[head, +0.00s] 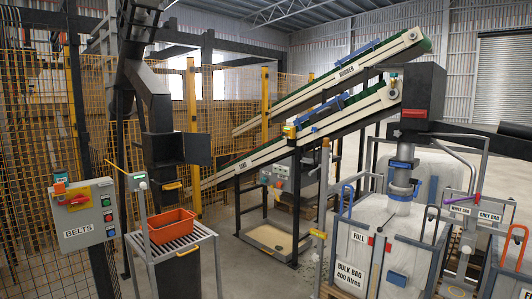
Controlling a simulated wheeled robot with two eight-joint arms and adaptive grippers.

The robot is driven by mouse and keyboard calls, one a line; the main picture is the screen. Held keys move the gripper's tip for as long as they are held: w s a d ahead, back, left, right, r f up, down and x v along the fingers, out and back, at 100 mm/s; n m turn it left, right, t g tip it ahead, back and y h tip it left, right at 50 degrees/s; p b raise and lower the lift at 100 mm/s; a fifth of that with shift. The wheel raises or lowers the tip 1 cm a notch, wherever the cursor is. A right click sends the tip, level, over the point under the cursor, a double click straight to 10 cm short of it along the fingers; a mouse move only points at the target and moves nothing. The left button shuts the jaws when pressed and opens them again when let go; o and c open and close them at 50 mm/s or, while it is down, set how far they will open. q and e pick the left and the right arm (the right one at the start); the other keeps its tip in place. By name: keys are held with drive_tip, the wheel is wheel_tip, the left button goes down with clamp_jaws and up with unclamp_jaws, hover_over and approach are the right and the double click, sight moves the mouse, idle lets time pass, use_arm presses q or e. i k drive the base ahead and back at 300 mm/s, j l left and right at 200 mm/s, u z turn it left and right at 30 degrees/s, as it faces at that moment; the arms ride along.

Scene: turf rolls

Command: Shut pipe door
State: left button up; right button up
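A black pipe (150,85) comes down at the left and bends toward a boxy lower section. A flat dark door panel (198,149) stands out from the right side of that section and appears open. The opening (165,149) beside it looks dark inside. A yellow piece (173,186) sits just below the opening; I cannot tell whether it is a handle or latch. Neither of my grippers shows in the head view, so nothing is seen touching the door.
An orange crate (171,226) rests on a slatted stand (204,236) below the pipe. A BELTS control box (84,213) stands left. Two inclined conveyors (290,146) rise behind to the right. A bulk bag frame (352,262) fills the right front. Bare floor (262,284) lies between.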

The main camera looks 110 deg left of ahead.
sight(198, 147)
drive_tip(key=j+u, duration=0.6)
drive_tip(key=u, duration=0.25)
drive_tip(key=i+j+u, duration=0.15)
drive_tip(key=u, duration=0.25)
drive_tip(key=i+j+u, duration=0.15)
drive_tip(key=j+u, duration=0.15)
drive_tip(key=u, duration=0.15)
drive_tip(key=i+j+u, duration=0.15)
drive_tip(key=j+u, duration=0.15)
drive_tip(key=u, duration=0.15)
drive_tip(key=i+j+u, duration=0.15)
drive_tip(key=u, duration=0.3)
drive_tip(key=i+j+u, duration=0.2)
drive_tip(key=u, duration=0.2)
drive_tip(key=i+j+u, duration=0.1)
drive_tip(key=i+u, duration=0.15)
drive_tip(key=u, duration=0.2)
drive_tip(key=i+u, duration=0.5)
drive_tip(key=i+l+u, duration=0.2)
drive_tip(key=i+u, duration=0.25)
drive_tip(key=i, duration=0.25)
drive_tip(key=i+l+u, duration=1.45)
drive_tip(key=l, duration=0.35)
drive_tip(key=i+l+u, duration=0.1)
drive_tip(key=l+u, duration=0.4)
drive_tip(key=l, duration=0.25)
